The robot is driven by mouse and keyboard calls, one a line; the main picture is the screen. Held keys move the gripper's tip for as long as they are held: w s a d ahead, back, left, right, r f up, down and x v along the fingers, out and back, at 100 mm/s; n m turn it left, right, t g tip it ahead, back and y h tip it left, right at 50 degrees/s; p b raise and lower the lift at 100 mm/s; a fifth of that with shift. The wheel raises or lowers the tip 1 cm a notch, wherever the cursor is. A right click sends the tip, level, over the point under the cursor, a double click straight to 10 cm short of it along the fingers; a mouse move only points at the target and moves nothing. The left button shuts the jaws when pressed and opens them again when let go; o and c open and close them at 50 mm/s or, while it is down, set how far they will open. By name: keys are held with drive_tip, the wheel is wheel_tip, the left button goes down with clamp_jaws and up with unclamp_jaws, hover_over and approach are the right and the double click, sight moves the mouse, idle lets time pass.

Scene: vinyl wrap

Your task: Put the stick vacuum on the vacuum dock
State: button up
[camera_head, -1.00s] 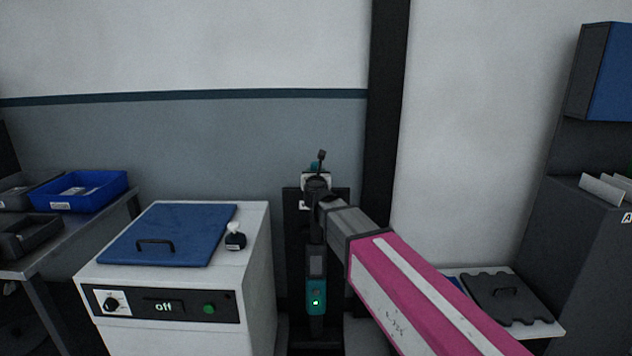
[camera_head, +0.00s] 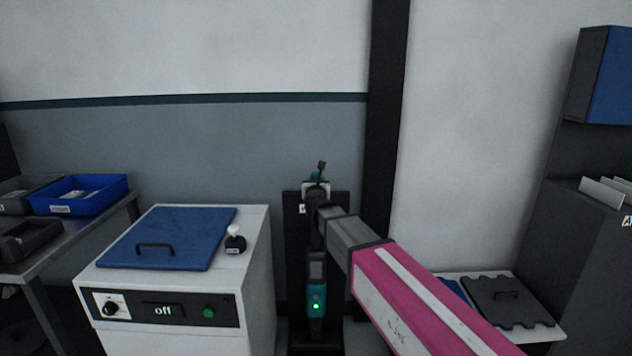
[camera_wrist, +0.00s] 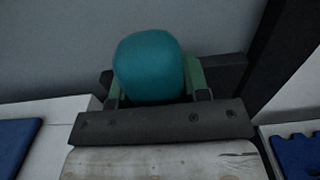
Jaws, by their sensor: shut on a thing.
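My gripper (camera_head: 316,185) is at the end of my pink arm, in front of the dark upright panel of the vacuum dock (camera_head: 339,212). In the wrist view, its green fingers (camera_wrist: 154,84) are shut on the rounded teal end of the stick vacuum (camera_wrist: 148,62), one on each side. My arm hides part of the dock.
A white cabinet (camera_head: 258,260) with a blue lid stands close on the left. A table with a blue bin (camera_head: 85,196) is farther left. A dark post (camera_head: 385,130) rises behind my arm. A low surface with a dark wavy-edged lid (camera_head: 505,300) is at right.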

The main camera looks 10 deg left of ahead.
wheel_tip(320, 180, down, 2)
drive_tip(key=shift+f, duration=0.25)
drive_tip(key=shift+w+f, duration=0.2)
drive_tip(key=shift+f, duration=0.25)
drive_tip(key=o, duration=1.1)
drive_tip(key=shift+a+f, duration=0.1)
